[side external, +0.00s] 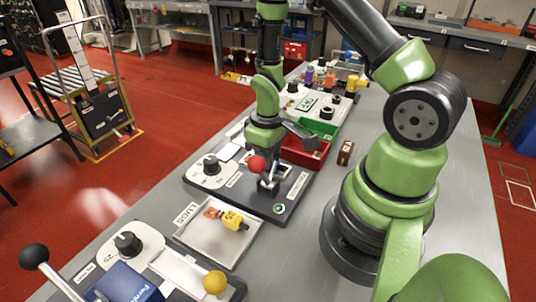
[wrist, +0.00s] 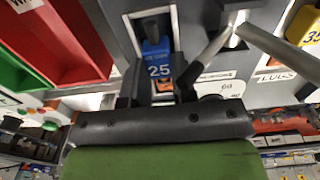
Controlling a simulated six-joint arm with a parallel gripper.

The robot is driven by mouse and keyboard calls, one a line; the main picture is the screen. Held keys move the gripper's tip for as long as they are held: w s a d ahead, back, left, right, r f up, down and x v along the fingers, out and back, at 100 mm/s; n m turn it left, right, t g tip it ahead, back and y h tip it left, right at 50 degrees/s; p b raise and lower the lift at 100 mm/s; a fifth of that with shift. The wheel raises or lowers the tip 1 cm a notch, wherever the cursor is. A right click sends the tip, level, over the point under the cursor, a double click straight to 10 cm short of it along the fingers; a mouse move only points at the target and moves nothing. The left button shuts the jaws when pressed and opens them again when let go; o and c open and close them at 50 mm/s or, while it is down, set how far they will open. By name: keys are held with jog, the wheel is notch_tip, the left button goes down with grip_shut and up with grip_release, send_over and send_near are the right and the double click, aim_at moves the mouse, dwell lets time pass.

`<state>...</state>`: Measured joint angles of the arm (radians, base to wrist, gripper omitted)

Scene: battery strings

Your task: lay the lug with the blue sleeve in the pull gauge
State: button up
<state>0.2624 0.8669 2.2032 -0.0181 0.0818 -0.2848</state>
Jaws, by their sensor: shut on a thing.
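The lug with the blue sleeve (wrist: 157,58), marked 25, is between the fingers of my gripper (wrist: 160,90) in the wrist view. Its orange part shows nearest the gripper, and its dark end points into a pale-framed recess (wrist: 174,22). I cannot tell whether it rests on the recess floor. In the side view my gripper (side external: 268,178) is low over the dark-based station (side external: 296,192) with a dial and red-knobbed lever; the blue sleeve is hidden there. I cannot read a label naming this station as the pull gauge.
The lever's red knob (side external: 257,164) stands close beside my gripper. A red bin (side external: 305,152) and a green bin (side external: 318,128) lie beyond. The LUGS tray (side external: 190,238) holds a yellow-sleeved lug (side external: 232,220). A yellow-knobbed station (side external: 215,282) is in front. A small brown block (side external: 346,153) stands right.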

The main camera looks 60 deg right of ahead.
jog(key=shift+f, duration=0.2)
jog(key=o, duration=1)
jog(key=shift+r, duration=0.15)
notch_tip(320, 180, up, 10)
jog(key=shift+f, duration=0.15)
jog(key=s+a+r+m+t, duration=0.1)
jog(key=s+a+r+t, duration=0.1)
jog(key=r, duration=0.4)
jog(key=s+a+r+m+t+y, duration=0.1)
jog(key=s+a+r+t, duration=0.1)
jog(key=s+a+r, duration=0.2)
jog(key=s+a+r+m+t+y, duration=0.1)
jog(key=s+a+r+m+t, duration=0.1)
jog(key=r, duration=0.6)
jog(key=shift+s+a+r+t, duration=0.15)
jog(key=shift+s+a+t, duration=0.5)
jog(key=shift+s, duration=0.3)
